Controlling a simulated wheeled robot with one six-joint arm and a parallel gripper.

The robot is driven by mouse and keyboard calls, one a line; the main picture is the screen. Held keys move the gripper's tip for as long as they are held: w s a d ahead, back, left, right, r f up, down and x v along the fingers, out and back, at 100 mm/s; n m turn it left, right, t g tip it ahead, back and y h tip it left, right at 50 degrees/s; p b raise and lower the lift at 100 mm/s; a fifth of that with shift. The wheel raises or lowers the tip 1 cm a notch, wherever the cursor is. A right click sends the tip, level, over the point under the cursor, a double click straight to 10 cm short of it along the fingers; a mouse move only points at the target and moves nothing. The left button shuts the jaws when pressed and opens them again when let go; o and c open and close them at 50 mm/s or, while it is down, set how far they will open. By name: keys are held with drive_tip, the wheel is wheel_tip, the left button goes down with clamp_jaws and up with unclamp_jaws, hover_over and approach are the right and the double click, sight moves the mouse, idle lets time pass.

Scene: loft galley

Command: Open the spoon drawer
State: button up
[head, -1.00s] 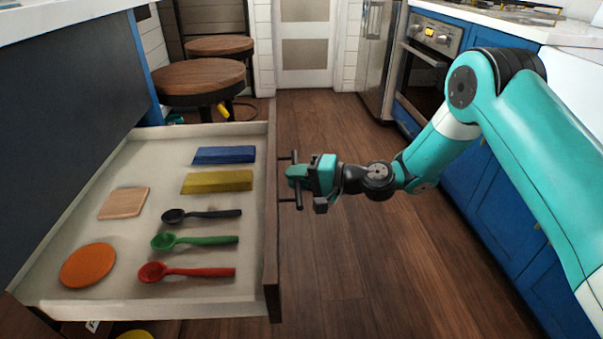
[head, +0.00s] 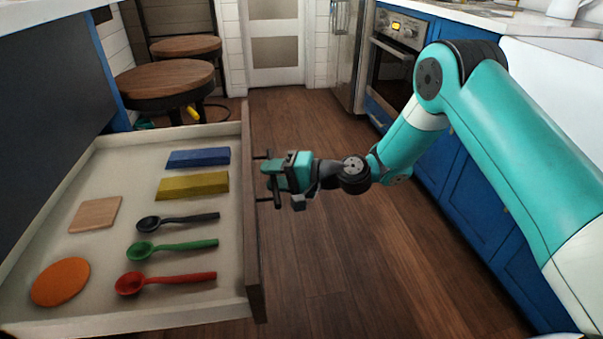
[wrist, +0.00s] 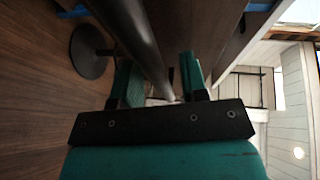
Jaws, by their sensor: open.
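The spoon drawer (head: 254,270) is pulled well out from the dark island on the left. Inside lie a black spoon (head: 178,221), a green spoon (head: 172,248) and a red spoon (head: 166,282). My gripper (head: 268,177) is at the outside of the drawer front, by the dark bar handle (head: 276,199). In the wrist view, the handle bar (wrist: 134,38) runs between the two teal fingers, which stand apart on either side of it. The gripper is open around the bar; whether a finger touches it I cannot tell.
The drawer also holds a blue block (head: 198,158), a yellow block (head: 192,185), a wooden square (head: 96,214) and an orange disc (head: 60,282). Round stools (head: 165,82) stand behind the drawer. Blue cabinets (head: 470,190) line the right. The wooden floor (head: 330,240) between is clear.

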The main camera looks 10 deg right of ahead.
drive_tip(key=p+v, duration=0.2)
drive_tip(key=v, duration=1.5)
drive_tip(key=shift+d, duration=0.2)
drive_tip(key=shift+s, duration=0.1)
drive_tip(key=s+a+r+n+g+h, duration=0.45)
drive_tip(key=s+a+r+n, duration=0.25)
drive_tip(key=s+r, duration=0.25)
drive_tip(key=s+d+r+n+h, duration=0.2)
drive_tip(key=s+r+h, duration=0.1)
drive_tip(key=s, duration=0.5)
drive_tip(key=s+d+r+n+h, duration=0.1)
drive_tip(key=s+d+r+h, duration=0.15)
drive_tip(key=s, duration=0.55)
wheel_tip(320, 180, up, 26)
drive_tip(key=p, duration=2.6)
drive_tip(key=shift+s+r+g+h, duration=0.2)
drive_tip(key=shift+s+g+h, duration=0.2)
drive_tip(key=shift+g, duration=0.05)
drive_tip(key=shift+f, duration=0.1)
